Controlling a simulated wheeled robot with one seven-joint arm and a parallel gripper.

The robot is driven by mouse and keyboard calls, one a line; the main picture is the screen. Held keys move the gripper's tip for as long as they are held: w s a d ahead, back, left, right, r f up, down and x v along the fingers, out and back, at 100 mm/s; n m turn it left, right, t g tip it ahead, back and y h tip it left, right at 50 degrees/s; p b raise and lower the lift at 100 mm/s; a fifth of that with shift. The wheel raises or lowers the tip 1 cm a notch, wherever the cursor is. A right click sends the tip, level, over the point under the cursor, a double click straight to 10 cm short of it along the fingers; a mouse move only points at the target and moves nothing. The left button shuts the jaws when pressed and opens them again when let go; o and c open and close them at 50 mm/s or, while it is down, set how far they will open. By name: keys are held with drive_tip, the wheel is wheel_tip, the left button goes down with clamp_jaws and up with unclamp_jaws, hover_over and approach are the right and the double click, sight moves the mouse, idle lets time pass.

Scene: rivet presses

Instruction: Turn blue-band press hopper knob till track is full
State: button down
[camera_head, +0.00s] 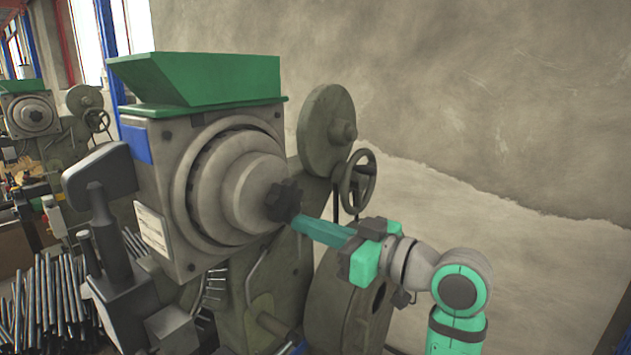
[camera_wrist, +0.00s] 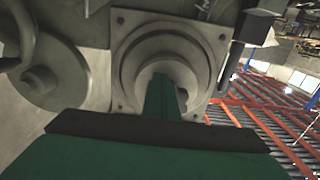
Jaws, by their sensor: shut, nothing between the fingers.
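The blue-band press (camera_head: 150,235) stands in the middle left, with a blue patch (camera_head: 136,145) on its upper corner and a green hopper (camera_head: 215,80) on top. A dark lobed knob (camera_head: 284,200) sits at the centre of its round stepped drum (camera_head: 245,190). My gripper (camera_head: 300,223) is shut and empty, its long green fingers pointing at the knob from the right. The tips are at the knob's lower edge; I cannot tell whether they touch. In the wrist view the fingers (camera_wrist: 164,85) cover the knob in front of the drum (camera_wrist: 170,48). I cannot make out the track or its fill.
A handwheel (camera_head: 357,180) and a round disc (camera_head: 326,130) stand behind the drum, with a large wheel (camera_head: 345,300) below my gripper. A dark bracket (camera_head: 100,175) juts out at the left. Metal rods (camera_head: 50,300) lie lower left. A second press (camera_head: 30,115) stands far left.

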idle(0.6)
drive_tip(key=v, duration=0.6)
drive_tip(key=shift+f, duration=0.3)
idle(0.3)
drive_tip(key=s+a+r+m, duration=0.2)
drive_tip(key=s+a+m, duration=0.1)
drive_tip(key=s+m, duration=0.25)
drive_tip(key=x, duration=0.6)
drive_tip(key=shift+w+a, duration=0.3)
drive_tip(key=shift+d+r+m, duration=0.1)
drive_tip(key=shift+r+m, duration=0.05)
drive_tip(key=shift+m, duration=0.1)
idle(0.8)
drive_tip(key=shift+w+d+f, duration=0.55)
drive_tip(key=shift+w+f, duration=0.25)
drive_tip(key=shift+w, duration=0.1)
